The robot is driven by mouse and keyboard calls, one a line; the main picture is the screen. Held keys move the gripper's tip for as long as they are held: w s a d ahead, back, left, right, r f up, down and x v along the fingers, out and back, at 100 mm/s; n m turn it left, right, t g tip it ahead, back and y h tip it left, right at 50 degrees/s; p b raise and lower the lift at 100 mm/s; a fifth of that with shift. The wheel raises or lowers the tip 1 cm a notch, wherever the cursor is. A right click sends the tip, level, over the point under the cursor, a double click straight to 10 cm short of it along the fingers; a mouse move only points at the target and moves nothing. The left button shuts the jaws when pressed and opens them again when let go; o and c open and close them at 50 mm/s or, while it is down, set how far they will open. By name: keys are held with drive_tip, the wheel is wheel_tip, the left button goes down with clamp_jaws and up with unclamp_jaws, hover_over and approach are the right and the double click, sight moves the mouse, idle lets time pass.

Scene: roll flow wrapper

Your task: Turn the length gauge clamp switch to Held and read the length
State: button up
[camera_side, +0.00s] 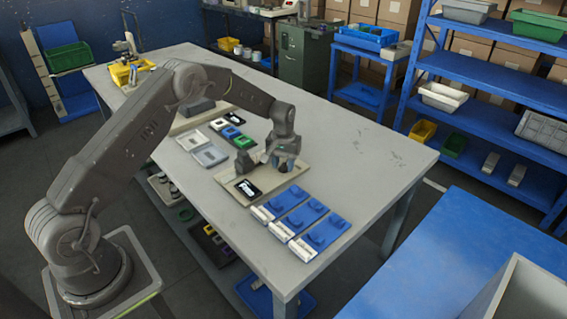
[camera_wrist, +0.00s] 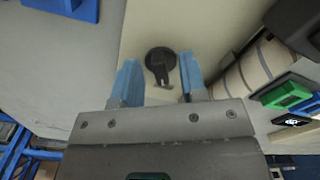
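A black round knob with a short lever (camera_wrist: 160,62), which looks like the clamp switch, sits on a pale beige plate (camera_wrist: 205,25) in the wrist view. My gripper (camera_wrist: 159,59) has its two blue fingers apart, one on each side of the knob's lever. I cannot tell whether either finger touches it. In the side view my gripper (camera_side: 285,163) is low over the right part of the beige base plate (camera_side: 289,183) and hides the knob. A black display (camera_side: 249,188) with white marks lies on this plate; its marks are too small to read.
Several blue plates with white fronts (camera_side: 308,246) lie near the table's front right. Grey trays (camera_side: 210,156) and a small green unit (camera_side: 243,143) are behind. A pale ribbed roll (camera_wrist: 250,72) is close on the right in the wrist view. The grey tabletop (camera_side: 375,150) is clear at right.

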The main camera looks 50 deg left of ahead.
drive_tip(key=shift+c, duration=0.2)
clamp_jaws()
drive_tip(key=shift+m, duration=0.3)
drive_tip(key=m, duration=0.5)
drive_tip(key=shift+a, duration=0.1)
drive_tip(key=m, duration=0.6)
idle(0.3)
drive_tip(key=shift+a+m, duration=0.1)
drive_tip(key=shift+m, duration=0.2)
drive_tip(key=shift+o, duration=0.2)
unclamp_jaws()
